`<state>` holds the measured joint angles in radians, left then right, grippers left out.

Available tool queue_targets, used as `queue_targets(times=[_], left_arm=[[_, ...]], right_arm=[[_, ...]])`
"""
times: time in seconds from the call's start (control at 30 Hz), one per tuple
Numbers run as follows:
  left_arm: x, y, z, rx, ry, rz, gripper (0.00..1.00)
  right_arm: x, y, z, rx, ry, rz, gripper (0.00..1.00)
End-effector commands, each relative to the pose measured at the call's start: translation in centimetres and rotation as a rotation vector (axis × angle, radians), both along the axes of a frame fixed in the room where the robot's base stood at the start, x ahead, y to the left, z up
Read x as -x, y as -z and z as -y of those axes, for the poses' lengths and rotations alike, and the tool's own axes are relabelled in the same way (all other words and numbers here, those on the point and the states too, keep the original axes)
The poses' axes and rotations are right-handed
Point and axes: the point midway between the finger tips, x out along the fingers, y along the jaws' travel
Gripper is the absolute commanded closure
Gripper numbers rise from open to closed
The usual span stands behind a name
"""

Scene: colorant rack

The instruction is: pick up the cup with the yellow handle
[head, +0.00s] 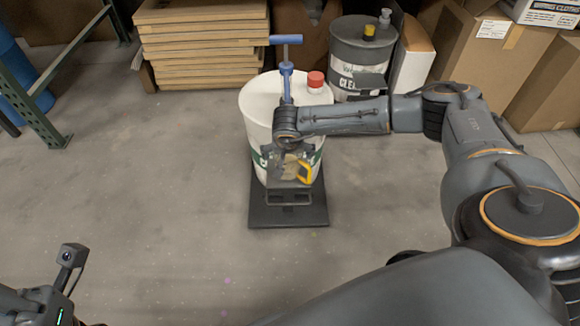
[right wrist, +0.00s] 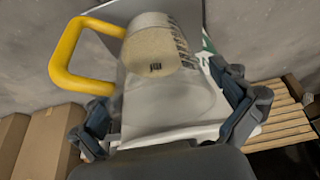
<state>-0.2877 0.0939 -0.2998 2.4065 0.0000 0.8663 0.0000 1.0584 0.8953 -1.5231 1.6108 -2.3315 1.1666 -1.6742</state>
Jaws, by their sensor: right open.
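The cup (right wrist: 155,75) is pale and semi-clear with marks up its side, and its thick yellow handle (right wrist: 72,62) points left in the right wrist view. In the head view the cup (head: 290,170) shows small in front of the white drum (head: 262,110), with the yellow handle (head: 305,172) at its right. My right gripper (head: 288,160) is at the cup, partly covering it. In the right wrist view its open fingers (right wrist: 165,95) stand apart on either side of the cup. I cannot tell whether they touch it. My left gripper's fingers are out of view.
The white drum has a blue pump (head: 286,70) and a red cap (head: 316,80), and stands on a black platform (head: 290,215). Behind are a grey drum (head: 345,50), stacked wooden boards (head: 200,45) and cardboard boxes (head: 485,50). The floor at left is clear.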

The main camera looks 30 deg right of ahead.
Motion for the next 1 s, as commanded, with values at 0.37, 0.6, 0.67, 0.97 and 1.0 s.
queue_targets(times=[0.37,0.6,0.67,0.97,1.0], left_arm=[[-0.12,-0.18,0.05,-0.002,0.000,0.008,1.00],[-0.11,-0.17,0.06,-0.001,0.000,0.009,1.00],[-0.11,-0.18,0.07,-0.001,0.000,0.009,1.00],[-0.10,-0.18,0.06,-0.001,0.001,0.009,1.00],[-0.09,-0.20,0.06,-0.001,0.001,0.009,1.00]], right_arm=[[-0.21,0.52,0.13,-0.001,0.001,0.001,0.12],[-0.20,0.54,0.15,0.000,0.001,0.000,0.55],[-0.19,0.54,0.15,0.000,0.001,0.000,0.56],[-0.20,0.51,0.17,0.000,0.001,0.000,0.61],[-0.20,0.48,0.17,0.000,0.001,0.000,0.61]])
